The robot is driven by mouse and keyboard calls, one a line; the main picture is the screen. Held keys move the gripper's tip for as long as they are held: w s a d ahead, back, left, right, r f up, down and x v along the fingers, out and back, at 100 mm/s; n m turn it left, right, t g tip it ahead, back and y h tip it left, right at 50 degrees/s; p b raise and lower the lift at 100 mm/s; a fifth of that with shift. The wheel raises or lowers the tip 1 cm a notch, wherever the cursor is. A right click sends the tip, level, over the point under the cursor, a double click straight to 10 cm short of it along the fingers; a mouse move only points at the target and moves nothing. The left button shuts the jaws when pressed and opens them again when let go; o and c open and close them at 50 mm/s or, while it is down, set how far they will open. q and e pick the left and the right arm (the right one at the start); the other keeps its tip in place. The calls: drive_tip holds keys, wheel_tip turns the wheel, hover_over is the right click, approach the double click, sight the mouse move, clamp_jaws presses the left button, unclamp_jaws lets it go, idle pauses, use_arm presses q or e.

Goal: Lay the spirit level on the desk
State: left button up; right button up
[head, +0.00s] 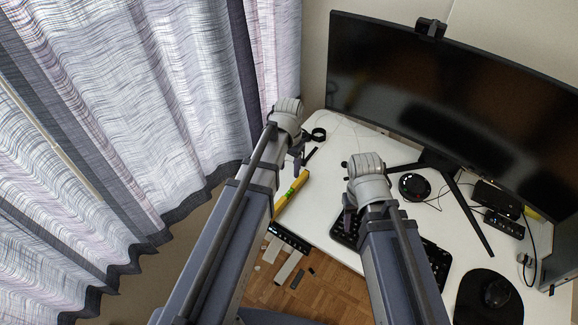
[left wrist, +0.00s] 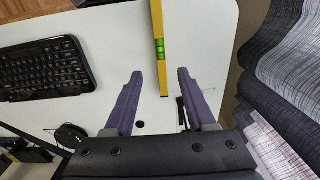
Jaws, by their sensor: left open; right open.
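The yellow spirit level (head: 292,194) with a green vial lies along the left part of the desk (head: 330,150), partly hidden by my left arm in the head view. In the left wrist view the level (left wrist: 157,25) runs in from the top edge, and its near end lies between my left fingers. My left gripper (head: 297,160) is open around that end in the picture, with a gap on both sides; it also shows in the left wrist view (left wrist: 160,72). I cannot tell its height above the level. My right gripper (head: 349,215) is open and empty over the keyboard area.
A black keyboard (left wrist: 43,68) lies beside the level. A wide monitor (head: 450,100) stands at the back, with a round black device (head: 412,187) before it. A mouse (head: 497,293) rests on a dark pad at right. Curtains (head: 150,90) hang left of the desk.

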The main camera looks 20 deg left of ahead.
use_arm(q)
drive_tip(key=s+d+y, duration=0.1)
drive_tip(key=s+d, duration=0.9)
drive_tip(key=s, duration=0.4)
drive_tip(key=shift+s+d, duration=0.15)
drive_tip(key=shift+d, duration=0.1)
